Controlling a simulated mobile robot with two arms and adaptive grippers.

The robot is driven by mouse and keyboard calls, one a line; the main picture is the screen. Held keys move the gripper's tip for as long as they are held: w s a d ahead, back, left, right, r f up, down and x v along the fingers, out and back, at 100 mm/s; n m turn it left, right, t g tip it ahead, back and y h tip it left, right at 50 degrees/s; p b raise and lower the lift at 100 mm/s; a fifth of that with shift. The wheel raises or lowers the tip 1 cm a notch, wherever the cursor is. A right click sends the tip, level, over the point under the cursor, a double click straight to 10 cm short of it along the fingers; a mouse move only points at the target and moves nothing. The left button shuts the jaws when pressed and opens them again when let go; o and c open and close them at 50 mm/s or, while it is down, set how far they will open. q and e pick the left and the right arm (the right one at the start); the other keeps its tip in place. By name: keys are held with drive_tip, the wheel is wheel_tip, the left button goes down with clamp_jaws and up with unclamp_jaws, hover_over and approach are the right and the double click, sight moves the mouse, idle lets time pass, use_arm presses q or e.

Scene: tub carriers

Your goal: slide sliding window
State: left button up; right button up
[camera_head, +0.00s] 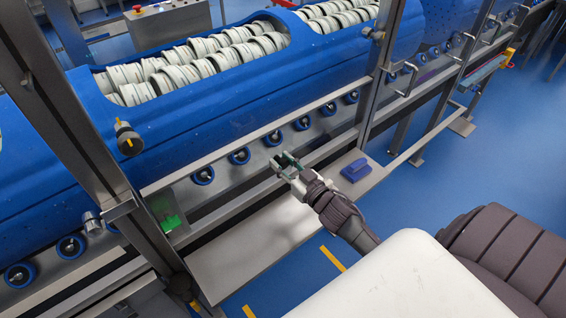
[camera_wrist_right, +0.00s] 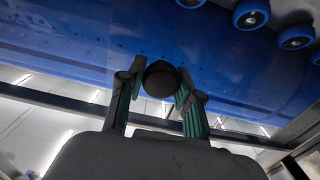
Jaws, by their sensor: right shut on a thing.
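My right gripper (camera_head: 287,164) is in front of the machine's open side, between two upright metal posts. In the right wrist view its two green-padded fingers (camera_wrist_right: 160,95) stand on either side of a black round knob (camera_wrist_right: 160,80) and are shut on it. In the head view the gripper hides the knob. The sliding window's clear pane is hard to make out; a long light metal rail (camera_head: 245,140) runs across the opening above the gripper. My left gripper is in neither view.
A long blue drum (camera_head: 230,100) holding pale ring-shaped tubs lies behind the rail, above several blue rollers (camera_head: 239,156). Metal posts (camera_head: 80,130) stand at the left and right (camera_head: 375,85). A blue block (camera_head: 356,170) sits on the ledge (camera_head: 250,240) at the right.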

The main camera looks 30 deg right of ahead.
clamp_jaws()
drive_tip(key=shift+d, duration=0.25)
drive_tip(key=d, duration=0.8)
drive_tip(key=w+d+b, duration=0.1)
drive_tip(key=d, duration=0.3)
drive_tip(key=shift+d, duration=0.4)
drive_tip(key=d+b, duration=0.1)
drive_tip(key=d, duration=0.3)
drive_tip(key=d+b, duration=0.2)
drive_tip(key=d, duration=0.3)
drive_tip(key=w+d+b, duration=0.1)
drive_tip(key=d+b, duration=0.1)
drive_tip(key=d, duration=0.2)
drive_tip(key=shift+d, duration=0.35)
drive_tip(key=o, duration=1)
unclamp_jaws()
